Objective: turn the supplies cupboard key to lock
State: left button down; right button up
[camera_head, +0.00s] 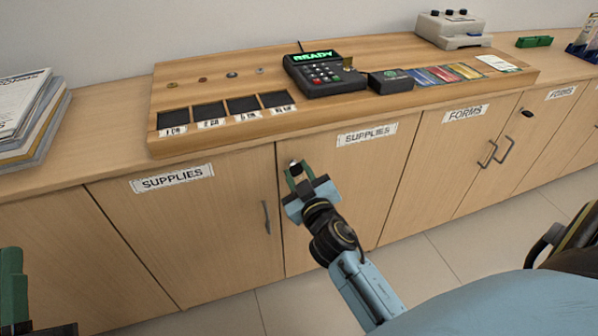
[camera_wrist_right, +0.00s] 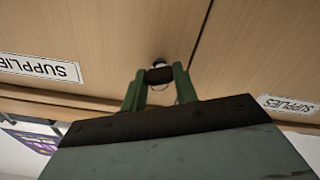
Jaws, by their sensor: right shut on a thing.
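The supplies cupboard has two wooden doors, a left one (camera_head: 190,230) and a right one (camera_head: 340,200), each with a SUPPLIES label. My right gripper (camera_head: 295,172) is at the upper left corner of the right door. Its green fingers are shut on the key (camera_wrist_right: 158,74), a small dark-headed piece at the lock (camera_head: 294,163). In the right wrist view the key sits between the fingertips, against the door. How far the key is turned cannot be told. My left gripper (camera_head: 14,285) shows only partly at the left edge; its fingertips are not clear.
Above the doors, the counter holds a wooden board (camera_head: 225,140) with a card terminal (camera_head: 322,75), dark trays and cards. Papers (camera_head: 30,120) are stacked at the left. A handle (camera_head: 266,217) stands out from the left door. The floor in front is clear.

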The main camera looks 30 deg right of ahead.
jog(key=shift+n, duration=1)
jog(key=n+p, duration=0.1)
jog(key=n, duration=0.3)
jog(key=shift+n, duration=0.3)
pick_arm(q)
jog(key=shift+w+a+f+g+y+p, duration=0.1)
jog(key=shift+w+f+g+y, duration=0.15)
jog(key=shift+f+g, duration=0.5)
jog(key=shift+w+f+g+y+p, duration=0.15)
jog(key=shift+w+f+g, duration=0.3)
jog(key=shift+f, duration=0.5)
jog(key=shift+w+a+f+g+y+p, duration=0.1)
jog(key=shift+w+f+g+y, duration=0.1)
jog(key=shift+f+g, duration=0.6)
pick_arm(e)
jog(key=shift+n, duration=3.3)
pick_arm(q)
jog(key=shift+f, duration=0.15)
pick_arm(e)
jog(key=o, duration=1)
jog(key=shift+s+f, duration=0.1)
